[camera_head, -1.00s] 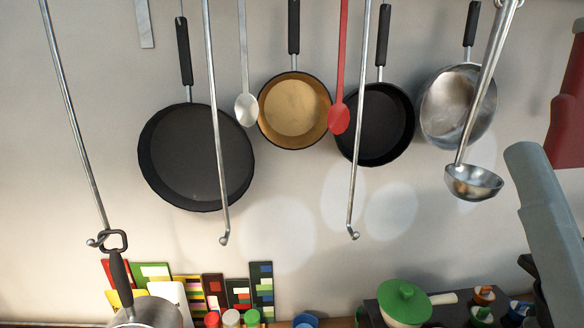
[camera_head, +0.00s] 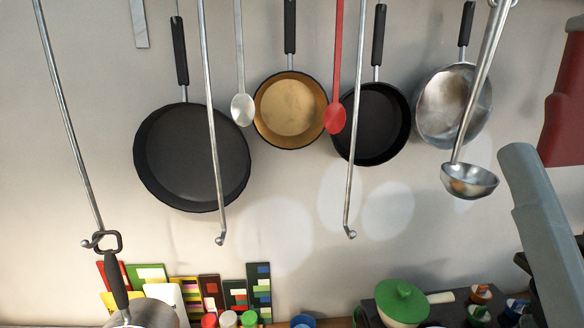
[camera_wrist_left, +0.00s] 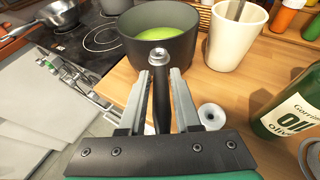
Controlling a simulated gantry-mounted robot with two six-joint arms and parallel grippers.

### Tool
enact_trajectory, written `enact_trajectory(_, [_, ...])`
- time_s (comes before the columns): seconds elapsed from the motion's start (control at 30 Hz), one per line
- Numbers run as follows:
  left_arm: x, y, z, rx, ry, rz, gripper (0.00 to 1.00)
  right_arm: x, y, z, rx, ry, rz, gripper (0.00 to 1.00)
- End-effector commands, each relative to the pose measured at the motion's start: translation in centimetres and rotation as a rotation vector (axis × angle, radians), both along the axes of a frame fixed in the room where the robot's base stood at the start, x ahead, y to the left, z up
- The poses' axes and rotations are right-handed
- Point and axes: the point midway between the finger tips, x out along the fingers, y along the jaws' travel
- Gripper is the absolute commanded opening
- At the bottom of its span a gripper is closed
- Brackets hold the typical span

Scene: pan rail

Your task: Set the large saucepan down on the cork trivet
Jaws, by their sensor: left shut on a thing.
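A large dark saucepan (camera_wrist_left: 160,55) with something green inside is at the top middle of the left wrist view. Its dark handle (camera_wrist_left: 162,100) points back toward me between the fingers of my left gripper (camera_wrist_left: 160,82), which is shut on it. The saucepan is over the wooden worktop beside the hob; I cannot tell whether it touches the surface. No cork trivet can be made out in either current view. Neither gripper shows in the head view.
A white cup (camera_wrist_left: 235,35) stands close right of the saucepan. An oil bottle (camera_wrist_left: 290,120) is at the right, a small white round thing (camera_wrist_left: 211,116) nearer. The black hob (camera_wrist_left: 100,35) is left. In the head view, a steel pan (camera_head: 145,315) is at a hook, lower left.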

Motion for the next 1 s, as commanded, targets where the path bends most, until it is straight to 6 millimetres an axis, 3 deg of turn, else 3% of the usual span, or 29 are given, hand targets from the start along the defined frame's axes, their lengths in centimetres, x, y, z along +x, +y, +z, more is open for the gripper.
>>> enact_trajectory(1.0, [0.1, 0.2, -0.8, 0.009, -0.010, 0.003, 0.00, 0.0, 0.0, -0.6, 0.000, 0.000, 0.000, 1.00])
